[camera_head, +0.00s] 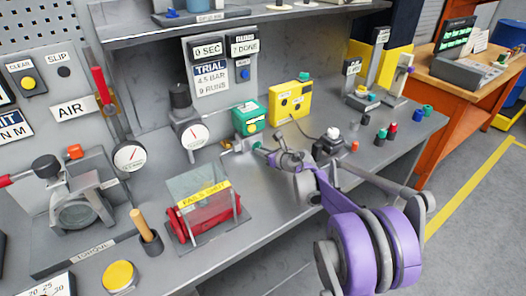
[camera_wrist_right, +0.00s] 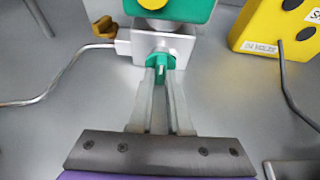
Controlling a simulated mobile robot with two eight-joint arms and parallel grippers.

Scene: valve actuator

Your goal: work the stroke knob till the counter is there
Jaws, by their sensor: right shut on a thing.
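The green knob (camera_wrist_right: 160,62) sticks out of the front of a pale metal block (camera_wrist_right: 176,42) in the right wrist view. My right gripper (camera_wrist_right: 160,72) is shut on it, with one finger on each side. In the head view my purple right arm reaches in from the lower right, and the right gripper (camera_head: 264,149) is at the foot of the green box (camera_head: 248,118). No label on the knob is readable. The counter (camera_head: 244,46) on the back panel reads "7 DONE". A sign (camera_head: 210,76) below reads "TRIAL 4.5 BAR" and apparently "9 RUNS". My left gripper is not in view.
A yellow box (camera_head: 291,103) stands right of the green box. A brass fitting (camera_wrist_right: 103,30) and thin hose lie left of the block. A round gauge (camera_head: 194,135) and a red cylinder under a clear guard (camera_head: 202,196) stand to the left. Small coloured parts stand at right.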

